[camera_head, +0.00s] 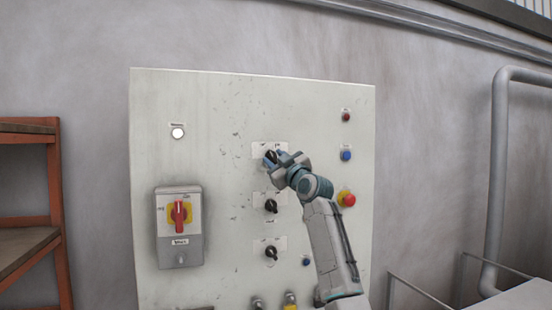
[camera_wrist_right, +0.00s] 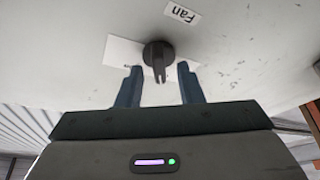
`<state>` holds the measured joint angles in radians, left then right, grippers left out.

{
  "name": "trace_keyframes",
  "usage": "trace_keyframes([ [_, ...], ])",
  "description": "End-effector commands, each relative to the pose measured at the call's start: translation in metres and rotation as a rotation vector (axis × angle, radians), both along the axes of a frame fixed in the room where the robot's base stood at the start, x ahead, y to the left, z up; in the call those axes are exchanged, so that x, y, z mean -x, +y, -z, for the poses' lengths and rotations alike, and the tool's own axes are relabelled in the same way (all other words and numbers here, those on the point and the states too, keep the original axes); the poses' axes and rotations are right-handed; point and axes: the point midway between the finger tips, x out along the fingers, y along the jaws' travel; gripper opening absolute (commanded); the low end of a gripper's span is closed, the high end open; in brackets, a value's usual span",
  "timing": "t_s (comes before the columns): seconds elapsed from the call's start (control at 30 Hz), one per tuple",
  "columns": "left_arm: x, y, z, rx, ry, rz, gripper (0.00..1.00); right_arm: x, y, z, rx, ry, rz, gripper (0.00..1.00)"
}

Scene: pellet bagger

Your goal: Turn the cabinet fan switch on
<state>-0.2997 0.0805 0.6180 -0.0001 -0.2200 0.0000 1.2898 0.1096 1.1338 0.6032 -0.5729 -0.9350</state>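The fan switch is a black rotary knob (camera_wrist_right: 158,55) on the cabinet front, with a "Fan" label (camera_wrist_right: 182,13) beside it in the right wrist view. Its lever points down toward my gripper in that view. My right gripper (camera_wrist_right: 160,76) is open, with one finger on each side of the knob's lever and gaps visible on both sides. In the head view my right gripper (camera_head: 279,160) is at the top knob of the middle column and partly hides it. The grey cabinet (camera_head: 225,110) stands against the wall. My left gripper is not in view.
Two more black knobs (camera_head: 271,206) (camera_head: 272,252) sit below. A red-and-yellow main switch (camera_head: 180,213) is at left. An orange shelf (camera_head: 54,180) stands left; a grey pipe (camera_head: 498,170) runs right.

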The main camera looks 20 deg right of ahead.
Motion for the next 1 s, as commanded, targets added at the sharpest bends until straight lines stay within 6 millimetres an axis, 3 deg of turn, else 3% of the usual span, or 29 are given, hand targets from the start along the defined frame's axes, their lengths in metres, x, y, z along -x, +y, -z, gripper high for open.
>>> trace_keyframes([
  [0.13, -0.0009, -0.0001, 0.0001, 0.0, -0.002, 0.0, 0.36, 0.0001, 0.0, 0.0002, 0.0, 0.0, 0.0, 0.34],
  [0.3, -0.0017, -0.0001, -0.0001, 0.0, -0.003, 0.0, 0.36, 0.0003, -0.0002, 0.0003, 0.0, 0.0, 0.0, 0.02],
  [0.33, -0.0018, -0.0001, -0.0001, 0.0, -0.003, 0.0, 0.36, 0.0003, -0.0002, 0.0003, 0.0, 0.0, 0.0, 0.0],
  [0.67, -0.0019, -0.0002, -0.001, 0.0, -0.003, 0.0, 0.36, 0.0002, 0.0002, 0.0005, -0.026, 0.001, 0.0, 0.0],
  [1.0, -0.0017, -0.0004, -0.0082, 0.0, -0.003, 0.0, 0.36, 0.0002, 0.0019, -0.0002, -0.225, 0.008, -0.001, 0.0],
])
